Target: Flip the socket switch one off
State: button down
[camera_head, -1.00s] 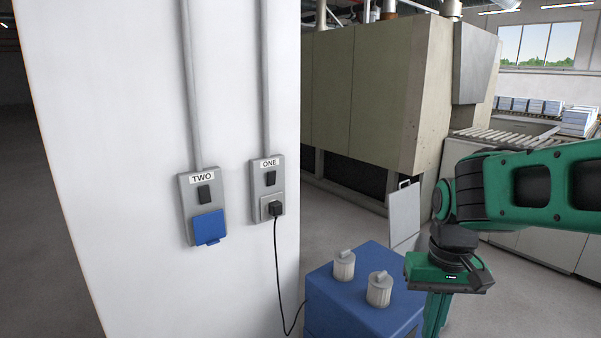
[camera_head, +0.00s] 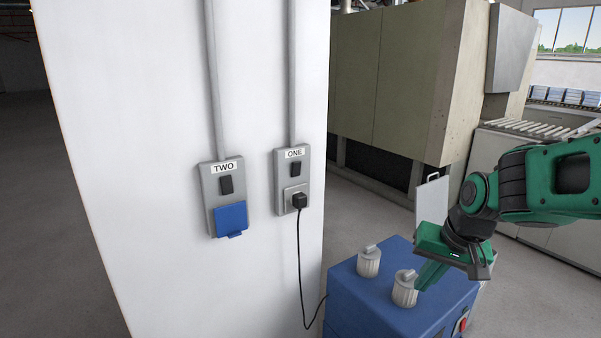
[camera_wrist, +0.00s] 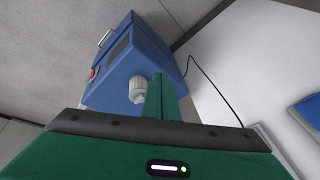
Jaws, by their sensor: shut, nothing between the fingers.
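Socket one, a grey wall box (camera_head: 281,207) labelled ONE, is on the white pillar in the head view. Its black rocker switch (camera_head: 296,170) sits above a black plug (camera_head: 299,201), which is in the socket with its cord hanging down. I cannot tell the rocker's position. Socket two (camera_head: 207,186), labelled TWO, is to its left with its own switch (camera_head: 226,185) and a shut blue cover (camera_head: 231,218). My gripper (camera_head: 422,286) is to the right of and below socket one, over the blue box, apart from the switch. Its green fingers (camera_wrist: 161,97) are together and empty in the wrist view.
The blue box (camera_head: 375,308) with two grey knobs (camera_head: 369,262) (camera_head: 404,289) stands below right of the sockets, beside the pillar. The plug's black cord (camera_head: 301,270) runs down to it. A large beige furnace (camera_head: 390,80) is behind. Space before the pillar's face is clear.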

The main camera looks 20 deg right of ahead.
jog(key=w+a+r+m+t+y, duration=0.1)
jog(key=w+a+r+t, duration=0.15)
jog(key=w, duration=0.45)
jog(key=w+a+r+m+t+y, duration=0.1)
jog(key=w+a+t, duration=0.25)
jog(key=w, duration=0.35)
jog(key=w+a+r+m+t+y, duration=0.2)
jog(key=w+a+r+m+t, duration=0.3)
jog(key=w+r, duration=0.4)
jog(key=shift+w+a+r+m+t+y, duration=0.3)
jog(key=shift+r+y, duration=0.1)
jog(key=shift+r, duration=0.3)
jog(key=shift+w, duration=0.1)
send_near(296, 167)
jog(key=x, duration=0.5)
jog(key=shift+d+f, duration=0.1)
jog(key=shift+f, duration=0.15)
jog(key=shift+w+r, duration=0.1)
jog(key=shift+w, duration=0.45)
jog(key=shift+a, duration=0.25)
